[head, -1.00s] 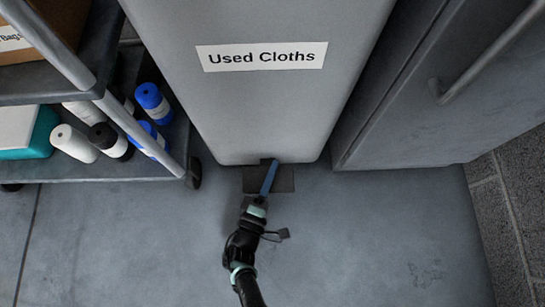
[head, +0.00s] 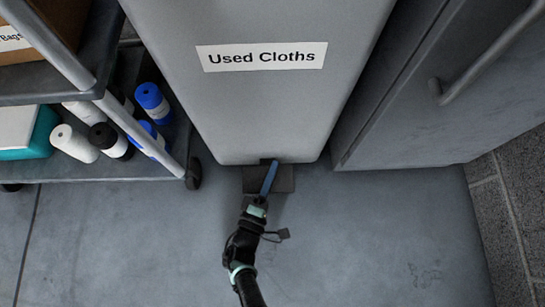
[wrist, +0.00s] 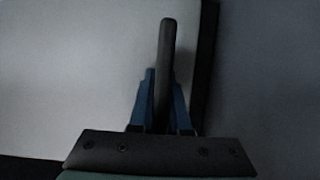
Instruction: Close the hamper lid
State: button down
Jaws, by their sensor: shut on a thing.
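The grey hamper (head: 250,110) stands upright at the top middle of the head view, with a white "Used Cloths" label (head: 262,56) on its front. Its lid is out of view. A dark flat foot pedal (head: 284,181) sticks out at its base, low over the floor. My gripper (head: 269,178) reaches the pedal from the front, its blue fingers overlapping it in the head view. In the wrist view my gripper (wrist: 162,105) has its blue fingers on both sides of a dark bar, which looks like the pedal (wrist: 166,55) seen edge-on.
A grey cart (head: 110,172) with bottles (head: 153,102) and a teal box (head: 42,135) stands on the left. A grey cabinet (head: 420,120) with a bar handle (head: 490,50) stands close on the right. The floor (head: 390,235) in front is clear.

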jog(key=shift+f, duration=0.1)
jog(key=shift+d+f+m+t, duration=0.1)
jog(key=shift+f+m+t, duration=0.2)
jog(key=shift+h, duration=0.3)
dwell(0.4)
jog(key=c, duration=0.9)
grip_release()
jog(key=shift+r, duration=0.2)
